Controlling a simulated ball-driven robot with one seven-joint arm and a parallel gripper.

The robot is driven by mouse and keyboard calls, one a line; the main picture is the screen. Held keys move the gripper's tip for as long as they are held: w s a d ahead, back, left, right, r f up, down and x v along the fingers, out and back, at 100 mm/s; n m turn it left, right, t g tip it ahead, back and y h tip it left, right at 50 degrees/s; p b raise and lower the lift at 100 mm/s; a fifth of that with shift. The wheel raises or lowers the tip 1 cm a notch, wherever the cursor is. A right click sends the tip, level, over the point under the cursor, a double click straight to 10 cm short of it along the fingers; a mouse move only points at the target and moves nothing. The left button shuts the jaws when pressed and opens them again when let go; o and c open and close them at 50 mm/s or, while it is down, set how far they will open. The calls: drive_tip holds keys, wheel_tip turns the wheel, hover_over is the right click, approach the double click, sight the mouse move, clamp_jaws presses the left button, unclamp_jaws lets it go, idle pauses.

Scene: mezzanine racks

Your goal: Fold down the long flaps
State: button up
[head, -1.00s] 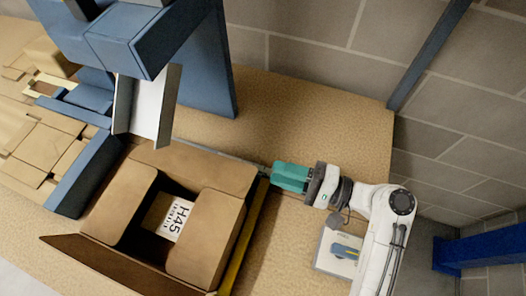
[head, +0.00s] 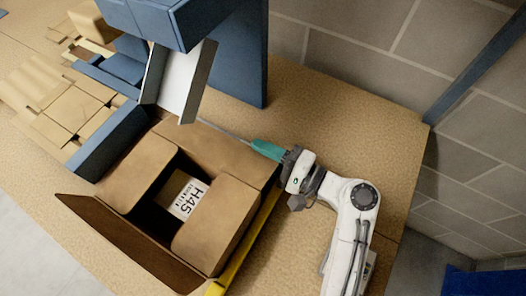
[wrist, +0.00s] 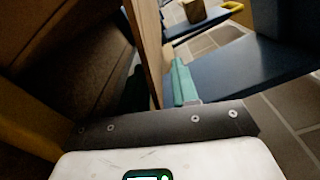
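An open brown cardboard box stands on the table, with a label reading H45 (head: 187,197) visible inside. Its two short flaps, left (head: 137,172) and right (head: 216,226), lie folded inward. The far long flap (head: 222,153) is raised along the far side. The near long flap (head: 130,240) sticks outward. My gripper (head: 267,150), with teal fingers, is at the right end of the far long flap, just beyond its corner. Contact with the flap cannot be told.
A blue stand with a pale angled plate (head: 180,80) overhangs the box's far left. A yellow strip (head: 245,245) runs along the box's right side. Flat cardboard pieces (head: 60,110) lie at left. The tabletop (head: 335,120) is clear at far right.

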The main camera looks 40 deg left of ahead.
drive_tip(key=shift+c, duration=0.3)
clamp_jaws()
idle(1.1)
